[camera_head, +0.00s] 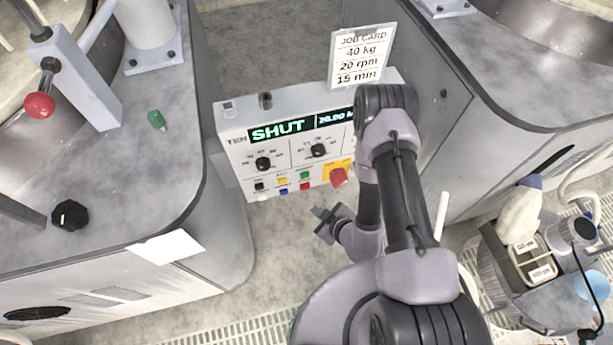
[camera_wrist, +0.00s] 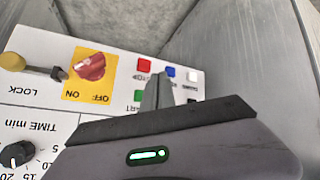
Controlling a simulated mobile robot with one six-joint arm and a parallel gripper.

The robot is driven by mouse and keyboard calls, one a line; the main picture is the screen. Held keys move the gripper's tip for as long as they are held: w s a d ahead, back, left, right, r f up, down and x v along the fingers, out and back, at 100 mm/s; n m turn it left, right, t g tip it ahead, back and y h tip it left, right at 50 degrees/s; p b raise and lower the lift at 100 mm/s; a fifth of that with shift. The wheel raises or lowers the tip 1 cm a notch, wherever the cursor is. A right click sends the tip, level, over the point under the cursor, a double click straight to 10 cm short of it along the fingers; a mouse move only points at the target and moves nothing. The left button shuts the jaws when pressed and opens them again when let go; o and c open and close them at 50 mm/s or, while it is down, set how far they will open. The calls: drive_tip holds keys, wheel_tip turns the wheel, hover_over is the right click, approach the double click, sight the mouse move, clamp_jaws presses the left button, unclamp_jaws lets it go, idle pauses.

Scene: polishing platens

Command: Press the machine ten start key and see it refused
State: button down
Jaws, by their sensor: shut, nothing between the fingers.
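The machine ten panel (camera_head: 235,150) is a white box marked TEN, with a lit display (camera_head: 283,132) reading SHUT. Its small coloured keys sit low on the front. The green key (camera_head: 305,175) is the likely start key; in the wrist view the green key (camera_wrist: 141,96) has a label ending in RT, partly hidden. The red stop key (camera_wrist: 145,65) is beside it. My gripper (camera_head: 322,216) is shut and empty, below the keys in the head view. In the wrist view my gripper (camera_wrist: 157,80) overlaps the key area beside green; contact cannot be told.
A red switch (camera_wrist: 90,66) sits on a yellow ON/OFF plate. A job card (camera_head: 361,58) stands above the panel, reading 40 kg, 20 rpm, 15 min. Grey machine bodies flank it. A red-knobbed lever (camera_head: 39,105) is at left, bottles (camera_head: 519,213) at right.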

sight(305, 175)
drive_tip(key=shift+w, duration=0.1)
drive_tip(key=w+a, duration=0.2)
drive_tip(key=w, duration=0.6)
drive_tip(key=shift+w+a+b, duration=0.15)
drive_tip(key=shift+a+b, duration=0.1)
drive_tip(key=shift+b, duration=0.05)
drive_tip(key=shift+w, duration=0.1)
idle(1.7)
drive_tip(key=shift+w+a, duration=0.1)
drive_tip(key=shift+w, duration=0.2)
drive_tip(key=shift+w+a, duration=0.1)
drive_tip(key=shift+w, duration=0.3)
idle(0.5)
idle(0.4)
drive_tip(key=shift+s+d, duration=0.2)
drive_tip(key=shift+s, duration=0.6)
